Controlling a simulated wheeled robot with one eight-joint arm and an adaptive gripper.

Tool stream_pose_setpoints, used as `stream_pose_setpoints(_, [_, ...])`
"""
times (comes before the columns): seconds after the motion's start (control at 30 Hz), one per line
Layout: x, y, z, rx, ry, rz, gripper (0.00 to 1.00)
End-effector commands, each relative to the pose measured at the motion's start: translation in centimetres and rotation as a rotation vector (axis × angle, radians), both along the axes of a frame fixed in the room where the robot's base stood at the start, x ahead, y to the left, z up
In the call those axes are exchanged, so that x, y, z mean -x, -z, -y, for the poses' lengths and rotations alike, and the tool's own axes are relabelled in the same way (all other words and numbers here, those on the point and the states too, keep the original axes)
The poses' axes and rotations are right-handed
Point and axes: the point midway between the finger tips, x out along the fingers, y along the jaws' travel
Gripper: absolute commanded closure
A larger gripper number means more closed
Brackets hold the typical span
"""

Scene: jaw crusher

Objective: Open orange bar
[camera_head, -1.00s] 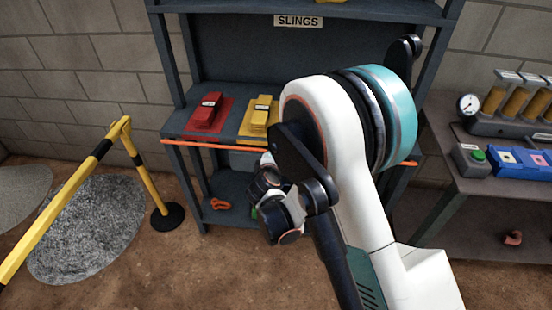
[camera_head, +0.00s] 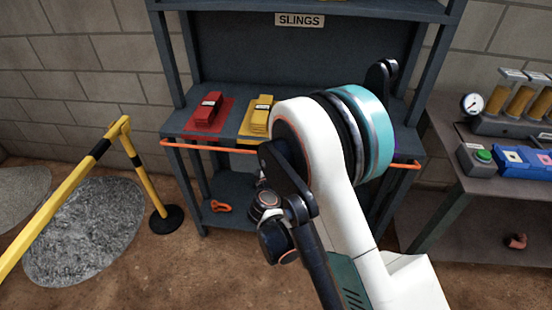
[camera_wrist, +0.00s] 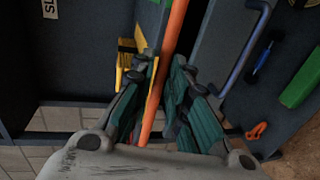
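The orange bar (camera_head: 208,147) runs across the front of the grey shelf rack, at the edge of its middle shelf. Its right end (camera_head: 408,165) shows past my arm, which hides its middle. Both ends stand a little out from the rack. In the wrist view the orange bar (camera_wrist: 172,38) passes between the two dark green fingers of my gripper (camera_wrist: 164,72). The fingers are close on both sides of it and look shut on it. In the head view my arm hides the fingertips.
Red slings (camera_head: 207,112) and yellow slings (camera_head: 258,116) lie on the middle shelf. An orange shackle (camera_head: 220,206) lies on the lower shelf. A yellow-black barrier (camera_head: 62,190) stands left, a bench (camera_head: 475,184) with a gauge and blue boxes right. Brown floor before the rack is free.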

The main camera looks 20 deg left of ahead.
Motion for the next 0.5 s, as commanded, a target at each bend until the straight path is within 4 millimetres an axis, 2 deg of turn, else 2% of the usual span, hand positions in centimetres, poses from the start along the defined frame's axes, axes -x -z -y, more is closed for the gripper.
stream_pose_setpoints(0.37, [0.04, -0.03, 0.03, 0.0, 0.0, 0.0, 0.69])
stream_pose_setpoints(0.5, [0.06, -0.61, 0.03, 0.0, 0.0, 0.0, 0.69])
